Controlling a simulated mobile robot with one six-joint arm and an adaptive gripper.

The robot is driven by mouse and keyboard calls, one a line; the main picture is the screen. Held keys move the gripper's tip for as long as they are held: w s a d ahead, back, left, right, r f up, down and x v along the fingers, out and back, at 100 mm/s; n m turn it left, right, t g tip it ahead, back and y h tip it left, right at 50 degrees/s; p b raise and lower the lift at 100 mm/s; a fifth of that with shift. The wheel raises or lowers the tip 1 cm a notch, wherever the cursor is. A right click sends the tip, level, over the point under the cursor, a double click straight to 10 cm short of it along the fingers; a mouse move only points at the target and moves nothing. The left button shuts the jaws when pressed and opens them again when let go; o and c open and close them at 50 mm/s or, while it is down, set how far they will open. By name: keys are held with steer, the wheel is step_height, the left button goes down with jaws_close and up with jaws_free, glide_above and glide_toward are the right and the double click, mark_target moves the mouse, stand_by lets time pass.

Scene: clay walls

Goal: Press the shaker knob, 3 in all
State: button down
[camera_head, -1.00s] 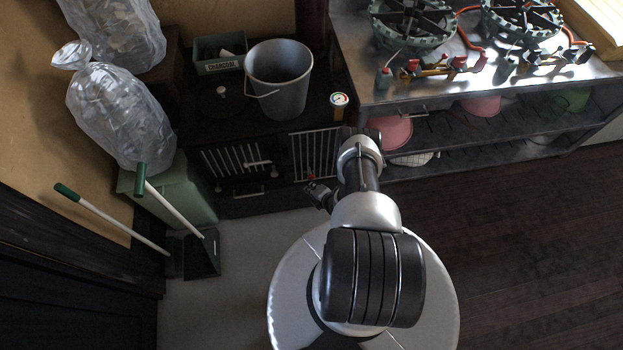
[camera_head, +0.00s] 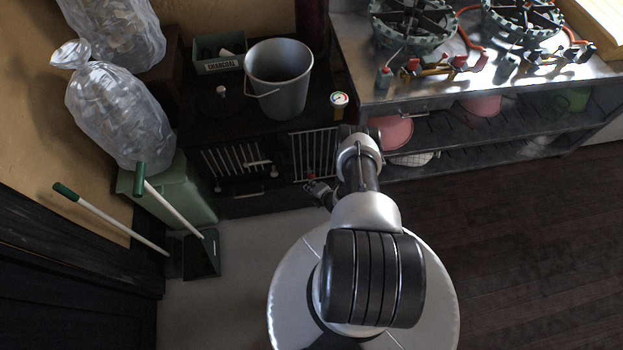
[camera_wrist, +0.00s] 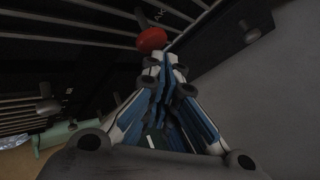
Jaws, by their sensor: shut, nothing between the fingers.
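The red shaker knob (camera_wrist: 152,40) is just beyond my fingertips in the wrist view, in front of the dark barred stove front. In the head view it is a tiny red spot (camera_head: 311,173) at the lower edge of the right barred door. My gripper (camera_wrist: 166,62) is shut and empty, its fingertips pointing at the knob, slightly below it in the picture. I cannot tell whether they touch it. In the head view my gripper (camera_head: 315,186) is small and partly hidden by my arm.
The black stove (camera_head: 235,206) carries a metal bucket (camera_head: 280,85), a charcoal box (camera_head: 218,65) and a round gauge (camera_head: 339,99). A steel burner table (camera_head: 400,98) stands right. A green bin (camera_head: 185,195) and dustpan (camera_head: 203,258) stand left. Pale floor lies open between.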

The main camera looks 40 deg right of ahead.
steer(key=shift+w+d, duration=0.65)
steer(key=shift+w, duration=0.35)
stand_by(1.1)
steer(key=shift+s+a+p, duration=0.3)
steer(key=shift+s+a, duration=0.15)
steer(key=shift+s, duration=0.25)
steer(key=shift+s+a+p, duration=0.3)
steer(key=shift+s+a, duration=0.1)
steer(key=shift+s, duration=0.25)
steer(key=s+a, duration=0.1)
steer(key=s+p, duration=0.1)
steer(key=s, duration=0.1)
steer(key=s+a, duration=0.1)
steer(key=shift+s+a, duration=0.15)
steer(key=shift+a, duration=0.2)
steer(key=shift+s, duration=0.1)
stand_by(0.4)
